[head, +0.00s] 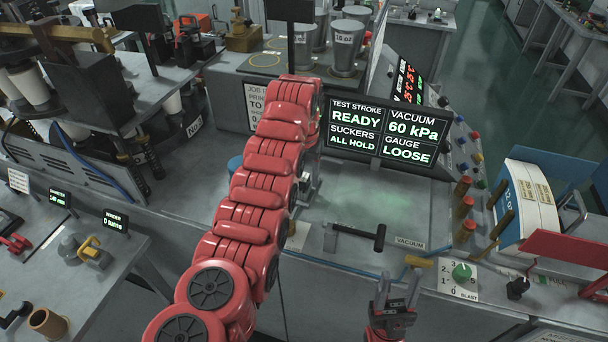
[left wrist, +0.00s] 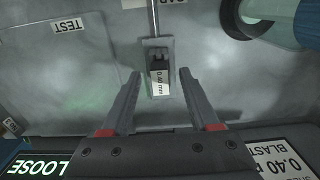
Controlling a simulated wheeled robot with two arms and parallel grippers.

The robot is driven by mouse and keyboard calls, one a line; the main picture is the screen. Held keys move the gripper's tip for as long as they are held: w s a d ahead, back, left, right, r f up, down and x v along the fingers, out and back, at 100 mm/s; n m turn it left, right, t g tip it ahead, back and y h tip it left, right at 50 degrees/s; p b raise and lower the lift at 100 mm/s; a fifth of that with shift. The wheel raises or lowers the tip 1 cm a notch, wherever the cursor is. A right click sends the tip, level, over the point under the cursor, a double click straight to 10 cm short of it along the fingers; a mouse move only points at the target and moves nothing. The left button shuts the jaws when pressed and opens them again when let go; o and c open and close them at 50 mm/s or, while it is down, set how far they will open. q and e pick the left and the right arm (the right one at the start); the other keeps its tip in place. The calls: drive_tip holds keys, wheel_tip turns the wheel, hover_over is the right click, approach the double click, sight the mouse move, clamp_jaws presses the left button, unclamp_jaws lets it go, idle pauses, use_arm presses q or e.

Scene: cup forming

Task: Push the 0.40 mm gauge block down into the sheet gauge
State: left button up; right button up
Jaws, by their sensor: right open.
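The 0.40 mm gauge block (left wrist: 160,84), dark with a white label, stands in the narrow grey sheet gauge (left wrist: 158,46) in the left wrist view. How deep it sits is hard to tell. My left gripper (left wrist: 160,73) is open, with one finger on each side of the block and a gap on both sides. In the head view my red left arm hides the gauge and most of that gripper. My right gripper (head: 389,294) is open and empty at the bottom, its fingers pointing up.
A display (head: 382,131) reads test stroke READY, vacuum 60 kPa, suckers ALL HOLD, gauge LOOSE. A black-handled lever (head: 355,234) lies on the bench. The bench right of my left arm is mostly clear.

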use_arm(q)
drive_tip(key=shift+r+b, duration=0.3)
drive_tip(key=shift+r, duration=0.2)
wheel_tip(320, 180, up, 4)
drive_tip(key=shift+b, duration=0.65)
wheel_tip(320, 180, up, 3)
drive_tip(key=shift+a+p, duration=0.15)
drive_tip(key=shift+p, duration=0.7)
wheel_tip(320, 180, up, 9)
drive_tip(key=p, duration=0.9)
hover_over(304, 178)
drive_tip(key=shift+r, duration=0.2)
drive_tip(key=shift+f, duration=0.1)
